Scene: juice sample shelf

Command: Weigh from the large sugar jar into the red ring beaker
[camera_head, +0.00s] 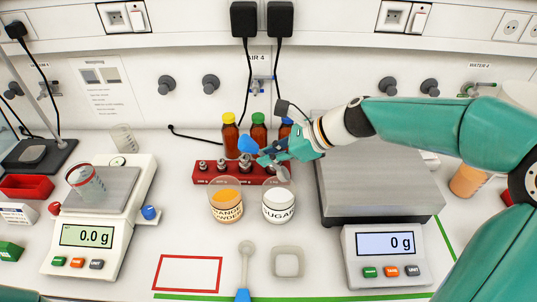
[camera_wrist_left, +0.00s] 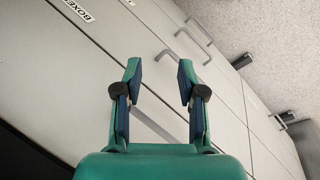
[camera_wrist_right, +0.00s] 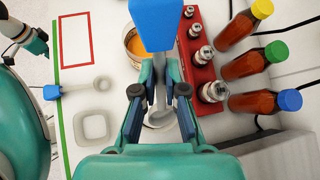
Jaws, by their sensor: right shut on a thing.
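The red ring beaker (camera_head: 85,182) stands tilted-looking on the pan of the left scale, which reads 0.0 g. The sugar jar (camera_head: 278,208), white and labelled SUGAR, stands open mid-table; in the right wrist view it is mostly hidden behind the gripper. My right gripper (camera_head: 283,157) is shut on a grey scoop with a blue handle (camera_head: 248,144), above and behind the sugar jar. In the right wrist view the scoop (camera_wrist_right: 158,92) sits between the fingers (camera_wrist_right: 159,95). My left gripper (camera_wrist_left: 158,80) is open and empty, facing cabinet fronts.
An orange powder jar (camera_head: 226,208) stands left of the sugar. Behind are a red weight block (camera_head: 207,172) and several capped bottles (camera_head: 230,135). A second scoop (camera_head: 244,265) and a clear dish (camera_head: 288,262) lie in front. A larger scale (camera_head: 384,245) reading 0 g stands right.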

